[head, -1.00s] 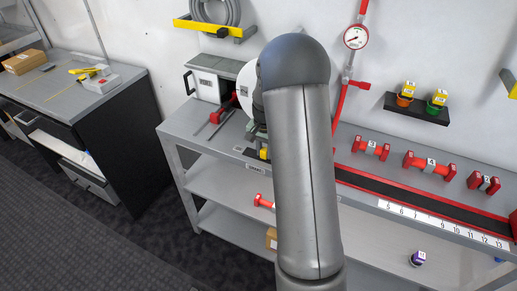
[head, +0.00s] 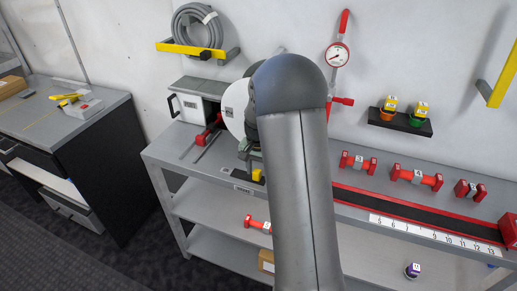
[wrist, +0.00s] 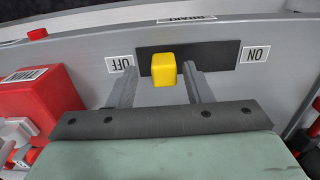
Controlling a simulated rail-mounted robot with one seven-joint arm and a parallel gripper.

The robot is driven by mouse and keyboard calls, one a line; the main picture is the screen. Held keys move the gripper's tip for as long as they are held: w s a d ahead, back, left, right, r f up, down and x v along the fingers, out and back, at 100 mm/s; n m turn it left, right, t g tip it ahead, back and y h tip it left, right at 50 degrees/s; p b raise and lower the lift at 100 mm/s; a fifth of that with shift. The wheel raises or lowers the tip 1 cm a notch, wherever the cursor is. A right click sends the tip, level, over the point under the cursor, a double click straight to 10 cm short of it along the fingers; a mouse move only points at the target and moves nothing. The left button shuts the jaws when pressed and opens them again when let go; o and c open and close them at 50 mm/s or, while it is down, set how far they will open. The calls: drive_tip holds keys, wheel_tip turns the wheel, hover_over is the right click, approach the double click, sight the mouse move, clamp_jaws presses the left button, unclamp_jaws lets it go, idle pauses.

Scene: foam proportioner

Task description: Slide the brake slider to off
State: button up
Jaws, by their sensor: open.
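The brake slider's yellow knob (wrist: 163,70) sits in a dark slot plate (wrist: 215,55), left of the slot's middle in the wrist view. The upside-down OFF label (wrist: 120,64) is at the slot's left end and the ON label (wrist: 255,54) at its right end. My gripper (wrist: 160,76) is open, one finger on each side of the knob. The left finger is near the OFF label, and small gaps show beside the knob. In the head view a yellow piece (head: 257,175) shows at the bench front edge, and my arm hides the fingers.
A red block (wrist: 38,98) stands left of the gripper in the wrist view. The bench (head: 170,152) carries a white disc (head: 234,108) and several red fittings (head: 415,177). A pressure gauge (head: 337,55) hangs on the wall behind.

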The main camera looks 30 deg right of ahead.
sight(258, 171)
wheel_tip(258, 171, up, 16)
drive_tip(key=b, duration=0.1)
idle(0.5)
